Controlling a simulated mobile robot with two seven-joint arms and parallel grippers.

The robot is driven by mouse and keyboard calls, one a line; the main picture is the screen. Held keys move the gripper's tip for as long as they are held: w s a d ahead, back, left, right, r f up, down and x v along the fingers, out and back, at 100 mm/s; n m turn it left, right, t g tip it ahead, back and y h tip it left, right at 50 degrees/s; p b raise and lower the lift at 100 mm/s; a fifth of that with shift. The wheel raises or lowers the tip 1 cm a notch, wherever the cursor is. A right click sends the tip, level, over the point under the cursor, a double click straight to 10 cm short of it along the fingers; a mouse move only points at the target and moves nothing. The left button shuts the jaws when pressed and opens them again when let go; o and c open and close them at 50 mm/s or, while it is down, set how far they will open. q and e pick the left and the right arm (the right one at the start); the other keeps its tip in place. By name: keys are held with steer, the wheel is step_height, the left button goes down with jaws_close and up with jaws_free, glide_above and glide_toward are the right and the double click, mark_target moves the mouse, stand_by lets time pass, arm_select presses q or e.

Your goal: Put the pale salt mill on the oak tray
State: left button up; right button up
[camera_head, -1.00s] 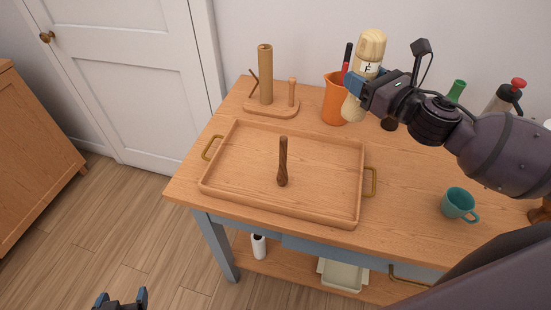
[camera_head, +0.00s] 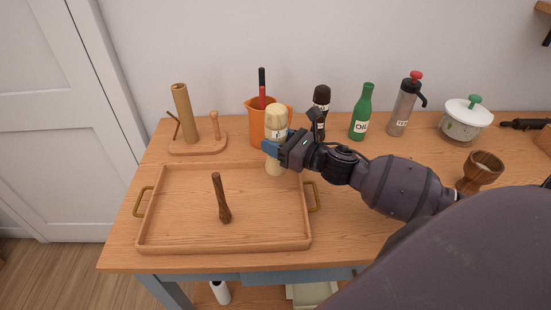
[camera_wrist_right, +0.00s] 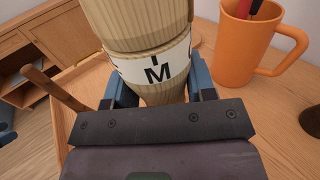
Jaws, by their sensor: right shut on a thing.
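The pale salt mill (camera_head: 276,119) is upright between the fingers of my right gripper (camera_head: 275,145). In the right wrist view the pale mill (camera_wrist_right: 140,22) stands between the blue fingers, with a white lettered band. The oak tray (camera_head: 153,245) lies on the table with a raised rim and brass handles. The mill's foot shows at the tray's back rim, near its right corner. I cannot tell how high it is or whether it is over the tray. My left gripper is out of view.
A dark wooden pestle-like piece (camera_head: 221,200) stands tilted in the tray. An orange jug (camera_head: 256,124) is close behind the mill. A wooden stand (camera_head: 183,120), a dark-topped mill (camera_head: 321,97) and a green bottle (camera_head: 362,114) line the back. The tray's left part is clear.

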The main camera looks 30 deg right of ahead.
steer(key=shift+f, duration=0.95)
step_height(320, 180, down, 4)
steer(key=shift+r+b, duration=0.2)
steer(key=shift+b, duration=0.15)
steer(key=o, duration=1.1)
steer(key=shift+f, duration=0.1)
steer(key=shift+c, duration=0.2)
